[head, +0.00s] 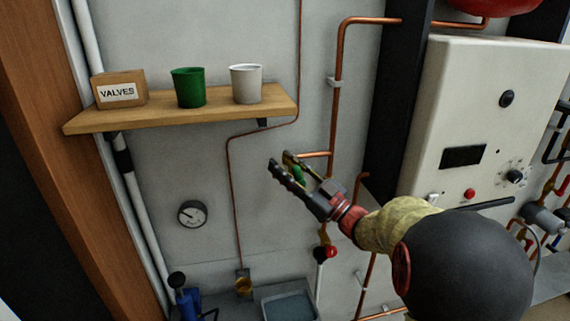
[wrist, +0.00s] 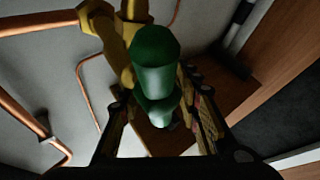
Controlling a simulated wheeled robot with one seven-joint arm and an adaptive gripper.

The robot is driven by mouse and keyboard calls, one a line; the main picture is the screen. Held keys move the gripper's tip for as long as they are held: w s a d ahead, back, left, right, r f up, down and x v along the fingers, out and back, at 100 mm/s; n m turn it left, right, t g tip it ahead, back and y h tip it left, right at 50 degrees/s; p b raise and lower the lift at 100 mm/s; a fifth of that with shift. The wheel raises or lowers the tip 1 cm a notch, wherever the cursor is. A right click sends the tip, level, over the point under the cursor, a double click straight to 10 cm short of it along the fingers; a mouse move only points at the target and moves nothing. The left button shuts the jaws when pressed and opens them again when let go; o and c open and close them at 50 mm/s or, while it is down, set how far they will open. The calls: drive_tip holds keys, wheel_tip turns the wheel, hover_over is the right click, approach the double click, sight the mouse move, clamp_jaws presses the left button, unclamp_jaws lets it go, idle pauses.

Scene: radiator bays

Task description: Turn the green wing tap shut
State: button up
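The green wing tap (head: 298,173) sits at the end of a short copper branch pipe on the wall, mostly hidden by my gripper in the head view. In the wrist view the green wing (wrist: 156,66) fills the middle, in front of its yellow brass body (wrist: 118,38). My gripper (head: 281,159) reaches in from the right. Its two fingers (wrist: 156,82) stand apart, one on each side of the wing. A narrow gap seems to show on both sides, but contact is hard to judge.
A wooden shelf (head: 195,116) holds a VALVES box (head: 119,90), a green cup (head: 188,87) and a white cup (head: 246,83). A red-handled valve (head: 327,252) is below my gripper. A dark post (head: 394,100) and white boiler (head: 480,110) stand to the right.

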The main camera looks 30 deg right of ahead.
drive_tip(key=shift+c, duration=0.2)
drive_tip(key=c, duration=0.7)
clamp_jaws()
